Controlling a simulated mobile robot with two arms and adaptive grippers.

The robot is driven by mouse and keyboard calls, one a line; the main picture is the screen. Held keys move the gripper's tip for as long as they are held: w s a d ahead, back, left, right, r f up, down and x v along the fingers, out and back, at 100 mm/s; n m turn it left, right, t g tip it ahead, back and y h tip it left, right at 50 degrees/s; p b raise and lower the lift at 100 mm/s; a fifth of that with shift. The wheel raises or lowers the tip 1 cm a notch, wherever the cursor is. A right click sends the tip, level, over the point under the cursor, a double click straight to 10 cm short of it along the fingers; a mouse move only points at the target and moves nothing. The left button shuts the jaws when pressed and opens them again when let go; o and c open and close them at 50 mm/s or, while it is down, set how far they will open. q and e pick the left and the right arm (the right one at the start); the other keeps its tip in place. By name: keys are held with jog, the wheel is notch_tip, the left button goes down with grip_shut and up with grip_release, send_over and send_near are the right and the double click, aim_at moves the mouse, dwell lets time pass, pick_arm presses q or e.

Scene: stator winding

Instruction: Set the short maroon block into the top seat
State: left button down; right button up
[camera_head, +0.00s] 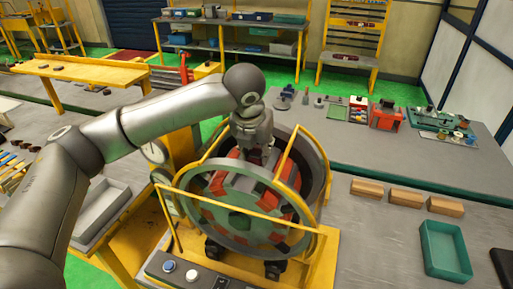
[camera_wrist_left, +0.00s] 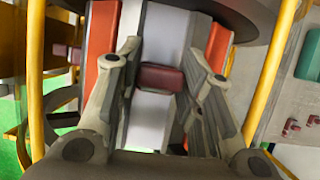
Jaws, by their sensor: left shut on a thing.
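The short maroon block (camera_wrist_left: 161,78) is between the two fingers of my left gripper (camera_head: 258,151) in the left wrist view. The gripper points down at the top of the round stator (camera_head: 243,207), which has red and dark segments inside a yellow frame. In the wrist view, a pale grey channel (camera_wrist_left: 157,125) between orange-red strips (camera_wrist_left: 103,62) lies directly behind the block, at the stator's top. I cannot tell whether the block touches the channel. In the head view the gripper and arm largely hide the block. My right gripper is not in view.
Yellow guard bars (camera_head: 229,206) surround the stator closely. A grey tray (camera_head: 84,234) stands left. Tan blocks (camera_head: 367,188) and a green tray (camera_head: 426,262) are on the right bench. Tools and a red machine (camera_head: 386,116) stand on the bench behind.

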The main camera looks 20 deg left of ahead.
pick_arm(q)
jog(key=shift+f, duration=0.15)
jog(key=c, duration=0.9)
grip_release()
jog(key=shift+f, duration=0.1)
jog(key=shift+c, duration=0.2)
jog(key=shift+o, duration=0.2)
jog(key=v, duration=1.1)
jog(key=shift+s+r, duration=0.15)
jog(key=shift+r, duration=0.25)
